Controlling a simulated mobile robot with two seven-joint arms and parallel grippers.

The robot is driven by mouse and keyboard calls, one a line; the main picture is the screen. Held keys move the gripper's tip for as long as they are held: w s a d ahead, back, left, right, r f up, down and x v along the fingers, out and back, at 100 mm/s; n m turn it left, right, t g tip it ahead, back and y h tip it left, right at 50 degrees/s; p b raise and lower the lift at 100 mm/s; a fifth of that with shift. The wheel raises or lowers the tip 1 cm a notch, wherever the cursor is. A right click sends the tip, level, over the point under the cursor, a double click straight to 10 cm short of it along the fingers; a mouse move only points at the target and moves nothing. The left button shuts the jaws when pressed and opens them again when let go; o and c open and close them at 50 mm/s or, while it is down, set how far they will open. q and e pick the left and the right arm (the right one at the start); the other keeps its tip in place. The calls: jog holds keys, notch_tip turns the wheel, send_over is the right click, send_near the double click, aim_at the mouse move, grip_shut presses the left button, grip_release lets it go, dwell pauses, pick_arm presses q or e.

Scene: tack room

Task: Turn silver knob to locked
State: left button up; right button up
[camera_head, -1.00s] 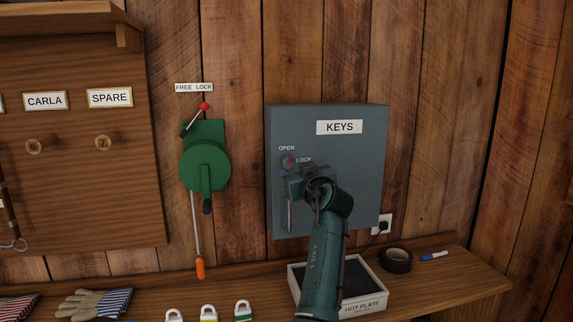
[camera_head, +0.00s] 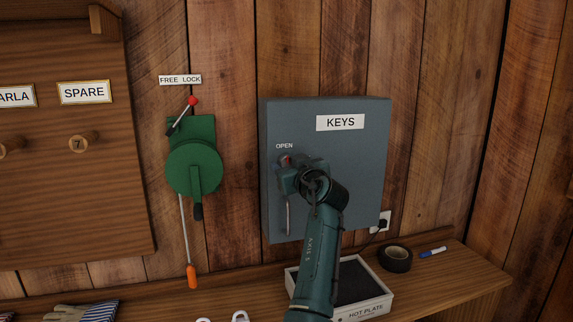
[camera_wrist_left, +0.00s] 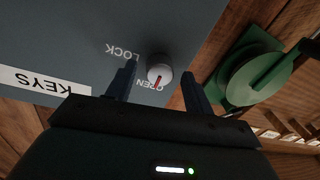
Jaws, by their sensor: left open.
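The grey key cabinet (camera_head: 340,160) hangs on the plank wall, with a KEYS label and OPEN printed above its knob. The silver knob (camera_head: 285,160) is partly hidden by my left gripper (camera_head: 290,172) in the head view. In the left wrist view, which is turned over, the silver knob (camera_wrist_left: 159,68) shows a red mark on the side toward OPEN; LOCK is printed on the other side. My left gripper (camera_wrist_left: 159,76) is open, its fingers on either side of the knob, with no clear contact visible. My right gripper is not in view.
A green crank device (camera_head: 194,168) with a red-tipped lever and a FREE LOCK label is left of the cabinet. Below, the shelf (camera_head: 455,270) holds a hot plate (camera_head: 350,302), black tape (camera_head: 396,259) and a blue marker (camera_head: 432,253).

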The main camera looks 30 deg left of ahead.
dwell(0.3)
pick_arm(q)
jog(key=c, duration=1)
jog(key=shift+o, duration=0.2)
